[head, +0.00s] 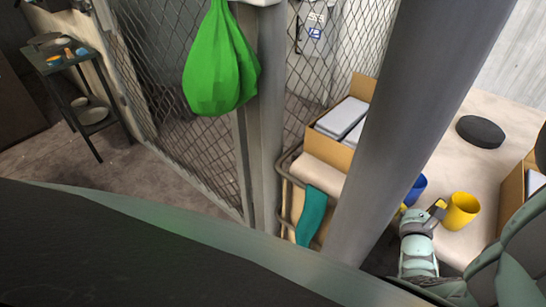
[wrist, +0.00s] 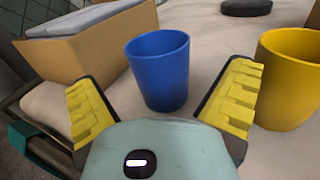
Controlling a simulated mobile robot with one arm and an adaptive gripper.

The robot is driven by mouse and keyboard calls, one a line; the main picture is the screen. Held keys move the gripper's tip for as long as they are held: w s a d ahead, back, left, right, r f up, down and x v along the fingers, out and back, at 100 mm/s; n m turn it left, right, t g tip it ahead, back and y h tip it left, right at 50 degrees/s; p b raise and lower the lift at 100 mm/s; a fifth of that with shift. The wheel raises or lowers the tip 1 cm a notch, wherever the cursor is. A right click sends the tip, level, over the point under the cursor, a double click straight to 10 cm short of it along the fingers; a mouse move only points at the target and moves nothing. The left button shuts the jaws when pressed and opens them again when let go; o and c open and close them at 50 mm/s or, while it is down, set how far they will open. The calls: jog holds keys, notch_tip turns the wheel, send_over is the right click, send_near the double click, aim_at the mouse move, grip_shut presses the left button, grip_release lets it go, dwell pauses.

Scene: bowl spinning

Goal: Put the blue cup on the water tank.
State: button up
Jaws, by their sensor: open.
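The blue cup (head: 416,188) stands upright on a broad beige surface (head: 446,130), partly hidden behind a grey post in the head view. In the wrist view the blue cup (wrist: 158,72) is just ahead, between my finger lines. My gripper (head: 421,207) is open and empty. Its yellow-padded fingers (wrist: 163,95) are spread to either side of the cup, which seems a little beyond them. I cannot tell for sure which thing is the water tank; the beige surface with a black disc (head: 481,131) on it may be it.
A yellow cup (head: 461,210) stands close to the right of my gripper. A cardboard box (head: 340,152) is at the left edge of the surface, another (head: 515,192) at the right. The thick grey post (head: 410,110) crosses the head view. A green bag (head: 215,70) hangs left.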

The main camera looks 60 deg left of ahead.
jog(key=v, duration=0.7)
dwell(0.5)
